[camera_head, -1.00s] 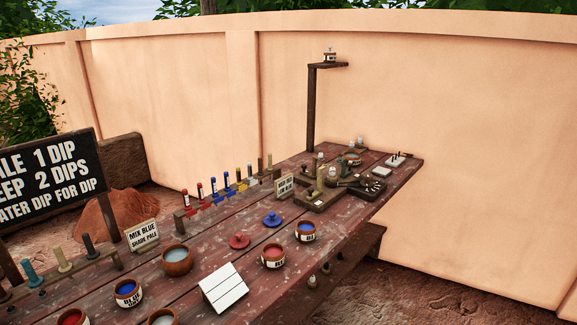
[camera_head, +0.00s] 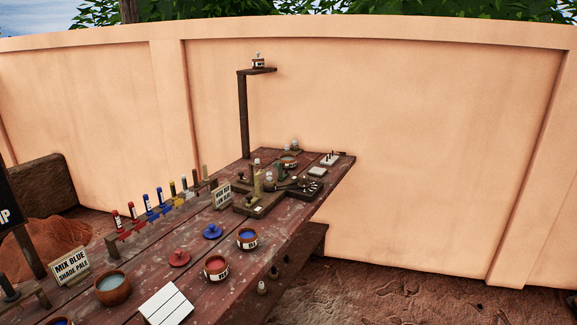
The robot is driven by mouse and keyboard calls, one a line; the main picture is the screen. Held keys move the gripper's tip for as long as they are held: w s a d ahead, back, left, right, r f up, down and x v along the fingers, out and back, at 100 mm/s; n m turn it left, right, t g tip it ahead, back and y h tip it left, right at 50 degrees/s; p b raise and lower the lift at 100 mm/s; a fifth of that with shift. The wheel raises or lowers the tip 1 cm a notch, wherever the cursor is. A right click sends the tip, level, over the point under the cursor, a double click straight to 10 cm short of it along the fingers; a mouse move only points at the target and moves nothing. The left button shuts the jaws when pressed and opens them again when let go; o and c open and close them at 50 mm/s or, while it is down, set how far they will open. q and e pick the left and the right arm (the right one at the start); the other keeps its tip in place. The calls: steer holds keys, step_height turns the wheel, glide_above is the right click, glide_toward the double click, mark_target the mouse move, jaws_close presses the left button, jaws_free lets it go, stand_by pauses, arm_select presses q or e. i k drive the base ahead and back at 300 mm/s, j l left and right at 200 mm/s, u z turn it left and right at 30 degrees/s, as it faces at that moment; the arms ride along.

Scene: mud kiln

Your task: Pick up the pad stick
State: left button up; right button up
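I cannot tell which thing is the pad stick. Several short upright sticks with red, blue, yellow, grey and tan bodies stand in a long wooden rack (camera_head: 163,222) along the left side of the table. A dark stick (camera_head: 8,288) stands in another rack at the lower left edge, which is partly cut off. A dark wooden board (camera_head: 246,209) farther back carries an upright tan post and small parts too small to make out. Neither of my grippers shows in the head view.
A post with a shelf (camera_head: 243,115) rises behind. Ground at right is clear.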

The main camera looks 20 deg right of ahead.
mark_target(206, 179)
steer(key=u, duration=0.6)
steer(key=l+u, duration=0.3)
steer(key=l, duration=0.15)
steer(key=l+u, duration=0.3)
steer(key=l, duration=0.2)
steer(key=k+l+u, duration=0.1)
steer(key=l+u, duration=0.15)
steer(key=l, duration=0.15)
steer(key=k+l+u, duration=0.15)
steer(key=l+u, duration=0.15)
steer(key=l, duration=0.15)
